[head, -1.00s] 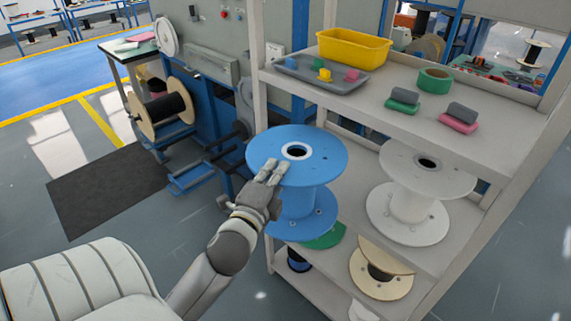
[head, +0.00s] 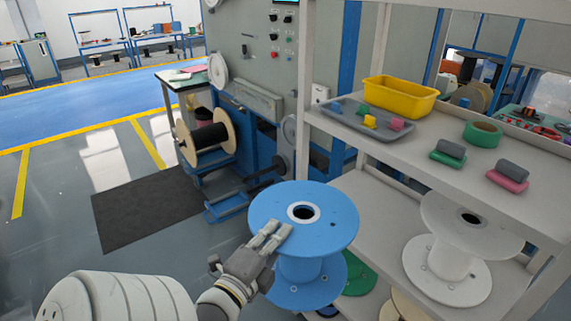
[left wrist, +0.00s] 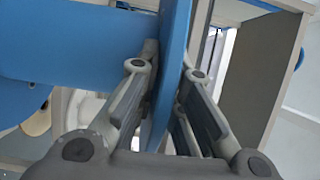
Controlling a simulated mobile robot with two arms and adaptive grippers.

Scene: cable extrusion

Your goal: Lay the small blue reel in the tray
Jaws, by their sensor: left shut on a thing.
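A large blue reel (head: 302,245) is upright in front of the shelf rack in the head view. My left gripper (head: 276,234) is shut on the near left edge of its upper flange. In the left wrist view the blue flange (left wrist: 172,45) passes between the two fingers. Part of a small dark blue reel (head: 327,311) shows low down, mostly hidden by the large reel. My right gripper is out of view.
A yellow bin (head: 400,99) stands behind the tray. Green tape (head: 483,133) and rollers sit to its right. A white reel (head: 447,268) stands on the middle shelf (head: 385,220), right of the blue reel. A machine with a black-wound spool (head: 207,138) is at left.

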